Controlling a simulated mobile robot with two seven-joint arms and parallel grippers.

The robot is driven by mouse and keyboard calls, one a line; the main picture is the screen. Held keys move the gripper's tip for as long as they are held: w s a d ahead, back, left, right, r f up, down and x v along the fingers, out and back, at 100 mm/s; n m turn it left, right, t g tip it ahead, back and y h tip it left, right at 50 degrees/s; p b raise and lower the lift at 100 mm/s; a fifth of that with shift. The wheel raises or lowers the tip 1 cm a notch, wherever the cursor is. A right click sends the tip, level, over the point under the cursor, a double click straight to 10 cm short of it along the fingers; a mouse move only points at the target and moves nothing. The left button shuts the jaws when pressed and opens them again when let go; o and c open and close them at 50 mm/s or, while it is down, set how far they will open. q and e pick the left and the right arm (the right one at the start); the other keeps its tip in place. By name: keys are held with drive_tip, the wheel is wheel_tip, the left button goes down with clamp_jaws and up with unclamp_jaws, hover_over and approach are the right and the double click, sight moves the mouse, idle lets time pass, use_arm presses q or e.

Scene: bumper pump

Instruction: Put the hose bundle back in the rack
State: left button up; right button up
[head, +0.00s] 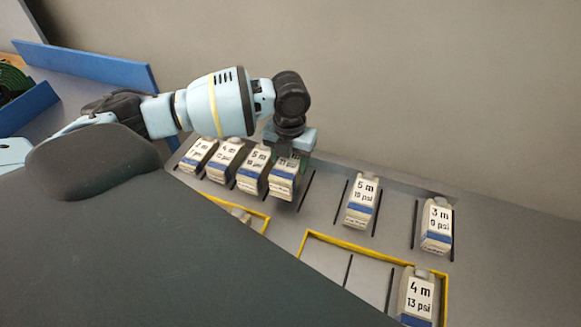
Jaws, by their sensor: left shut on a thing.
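My left gripper (291,156) is shut on a labelled whitish block (284,182) with a blue band, at the right end of a row of similar blocks. The gripper comes down on it from above and hides its top; I cannot tell whether the block touches the surface. A green coil (10,78), which looks like hose, shows at the far left edge between blue panels (95,66), partly cut off by the frame. I cannot tell whether those panels are the rack. My right gripper is not in view.
More labelled blocks stand left of the held one (254,170) and to the right: "5 m" (361,204), "3 m" (437,228), "4 m" (417,300). Black strips mark slots on the grey surface (400,205), some empty. A yellow outline (345,243) frames the nearer slots. My dark body hides the lower left.

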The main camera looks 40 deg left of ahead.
use_arm(q)
drive_tip(key=shift+w+a, duration=0.1)
drive_tip(key=shift+w, duration=0.15)
drive_tip(key=shift+w+f, duration=0.15)
drive_tip(key=shift+f, duration=1.55)
drive_tip(key=shift+f, duration=0.15)
drive_tip(key=o, duration=1.3)
drive_tip(key=shift+f, duration=0.1)
drive_tip(key=shift+o, duration=0.2)
wheel_tip(320, 180, up, 12)
drive_tip(key=shift+r+p, duration=0.2)
drive_tip(key=shift+p, duration=0.1)
